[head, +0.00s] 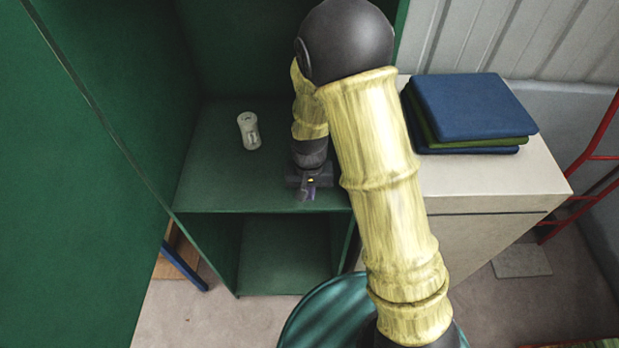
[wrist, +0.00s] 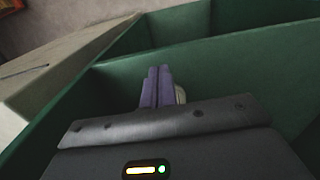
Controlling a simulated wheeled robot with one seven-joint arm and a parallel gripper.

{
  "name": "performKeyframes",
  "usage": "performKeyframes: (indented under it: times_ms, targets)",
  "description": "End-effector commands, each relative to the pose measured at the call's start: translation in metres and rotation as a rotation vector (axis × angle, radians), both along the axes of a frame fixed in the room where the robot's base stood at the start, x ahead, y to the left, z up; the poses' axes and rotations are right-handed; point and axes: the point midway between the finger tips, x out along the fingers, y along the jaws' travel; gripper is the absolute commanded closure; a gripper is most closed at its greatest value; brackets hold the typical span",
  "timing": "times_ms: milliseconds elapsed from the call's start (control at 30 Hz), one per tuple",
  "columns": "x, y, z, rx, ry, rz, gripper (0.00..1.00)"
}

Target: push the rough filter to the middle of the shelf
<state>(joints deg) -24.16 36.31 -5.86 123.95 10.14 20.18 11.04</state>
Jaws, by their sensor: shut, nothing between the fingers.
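A small pale cylinder (head: 249,131) with a hole in its top stands on the green shelf (head: 215,180), left of my gripper and farther back. My gripper (head: 308,193) is shut and empty, low over the shelf near its front edge. In the wrist view its purple fingers (wrist: 156,87) are together. A cream rounded thing (wrist: 181,95) shows just beside and past the fingers, mostly hidden by them and the gripper body. I cannot tell whether it touches them, or which of the two pale things is the rough filter.
Green cabinet walls (head: 150,90) close in the shelf at the left and back. An open lower compartment (head: 285,255) lies below. A pale cabinet (head: 490,180) with folded blue and green cloths (head: 475,105) stands at the right. Shelf room is clear around the standing cylinder.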

Motion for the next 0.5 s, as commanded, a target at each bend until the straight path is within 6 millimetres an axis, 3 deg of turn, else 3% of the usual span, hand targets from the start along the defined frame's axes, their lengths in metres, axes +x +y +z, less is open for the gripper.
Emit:
performKeyframes:
  times_ms: [67, 300, 500]
  targets:
    - [-0.002, 0.0, -0.01, -0.002, 0.005, 0.001, 1.0]
    - [0.033, -0.002, -0.008, 0.0, 0.0, -0.003, 1.0]
    - [0.041, -0.005, -0.01, 0.0, 0.0, -0.007, 1.0]
